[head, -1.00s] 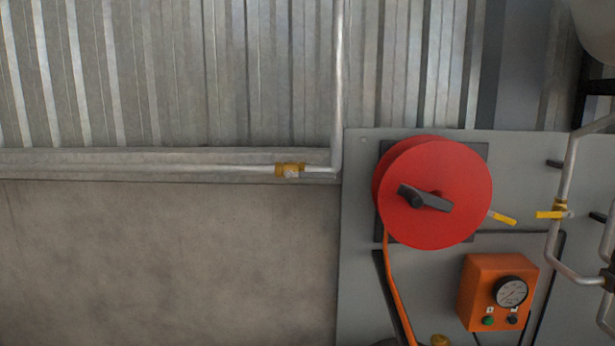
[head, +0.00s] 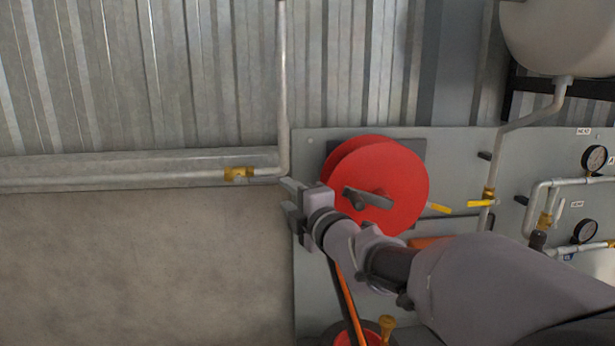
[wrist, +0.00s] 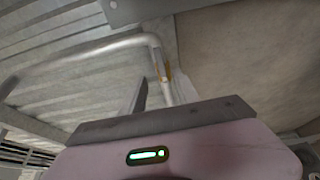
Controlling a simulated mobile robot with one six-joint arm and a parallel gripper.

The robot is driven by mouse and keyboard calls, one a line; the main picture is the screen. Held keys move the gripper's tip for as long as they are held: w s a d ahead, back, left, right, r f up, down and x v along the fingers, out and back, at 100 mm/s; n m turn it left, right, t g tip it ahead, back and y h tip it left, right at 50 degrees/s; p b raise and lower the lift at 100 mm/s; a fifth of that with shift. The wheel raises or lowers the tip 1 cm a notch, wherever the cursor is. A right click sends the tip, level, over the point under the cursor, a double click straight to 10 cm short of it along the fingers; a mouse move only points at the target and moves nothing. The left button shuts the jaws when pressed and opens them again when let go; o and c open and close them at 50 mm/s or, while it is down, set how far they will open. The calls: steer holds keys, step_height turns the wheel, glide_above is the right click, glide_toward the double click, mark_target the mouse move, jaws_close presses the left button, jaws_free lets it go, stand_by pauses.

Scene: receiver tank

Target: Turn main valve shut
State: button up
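A brass valve (head: 238,174) sits on the thin horizontal wall pipe, just left of where the pipe bends upward. It also shows in the wrist view (wrist: 163,70), beside the pipe bend and beyond my gripper. Its handle is hard to make out. My gripper (head: 284,194) is right of this valve and left of the red reel in the head view. Its two fingers look apart, with nothing between them. Another valve with a yellow lever (head: 480,203) is on a vertical pipe to the right. No label shows which is the main valve.
The red hose reel (head: 385,185) with its dark crank is behind my wrist. A grey panel (head: 309,280) carries pipes and gauges (head: 594,158). A white tank (head: 560,35) hangs at upper right. The wall below the left pipe is bare.

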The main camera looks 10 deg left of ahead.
mark_target(269, 180)
steer(key=p+x, duration=0.1)
steer(key=x, duration=1)
steer(key=shift+w+a, duration=0.2)
steer(key=shift+w, duration=0.15)
jaws_close()
stand_by(0.6)
